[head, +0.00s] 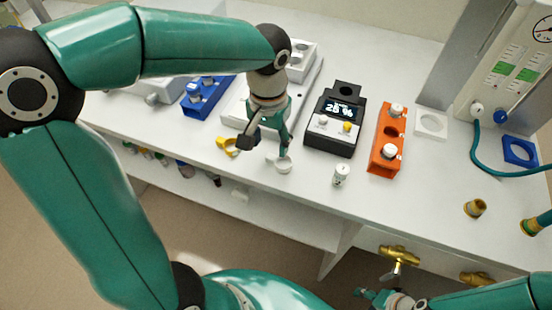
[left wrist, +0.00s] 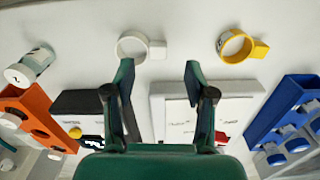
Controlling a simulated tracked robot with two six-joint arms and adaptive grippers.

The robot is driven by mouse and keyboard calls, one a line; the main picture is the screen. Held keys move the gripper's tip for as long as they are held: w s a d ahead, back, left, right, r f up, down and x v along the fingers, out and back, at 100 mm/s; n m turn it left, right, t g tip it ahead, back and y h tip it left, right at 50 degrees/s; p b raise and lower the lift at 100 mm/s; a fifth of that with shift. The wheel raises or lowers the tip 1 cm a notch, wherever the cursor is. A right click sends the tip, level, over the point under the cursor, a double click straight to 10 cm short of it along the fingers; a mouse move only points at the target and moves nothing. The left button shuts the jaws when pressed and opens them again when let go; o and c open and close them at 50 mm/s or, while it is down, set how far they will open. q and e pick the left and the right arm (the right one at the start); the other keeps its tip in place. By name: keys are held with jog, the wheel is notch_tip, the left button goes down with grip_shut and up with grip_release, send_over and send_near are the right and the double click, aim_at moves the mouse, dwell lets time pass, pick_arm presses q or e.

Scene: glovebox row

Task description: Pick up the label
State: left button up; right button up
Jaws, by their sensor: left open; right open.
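My left gripper (head: 264,148) is open and empty, pointing down over the front of the bench; its two fingers also show in the left wrist view (left wrist: 159,72). A white ring with a small tab (head: 283,163) lies by the fingertips, and just beyond them in the left wrist view (left wrist: 133,46). A yellow ring with a tab (head: 228,146) lies to its left. Pale cards with writing (left wrist: 181,122) lie on a white tray (left wrist: 157,88), partly behind a finger. I cannot tell which of these is the label. My right gripper (head: 382,299) is open at the bottom edge, partly cut off.
A black device with a lit display (head: 335,120) stands right of the gripper, then an orange rack (head: 386,140). A blue rack (head: 207,97) is to the left. Brass valves (head: 399,255) stick out below the bench.

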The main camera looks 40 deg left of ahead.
aim_at(271, 157)
pick_arm(q)
jog(key=f, duration=0.4)
jog(key=shift+d+f, duration=0.15)
jog(key=shift+d, duration=0.05)
jog(key=shift+s, duration=0.1)
jog(key=shift+c, duration=0.3)
jog(key=c, duration=0.7)
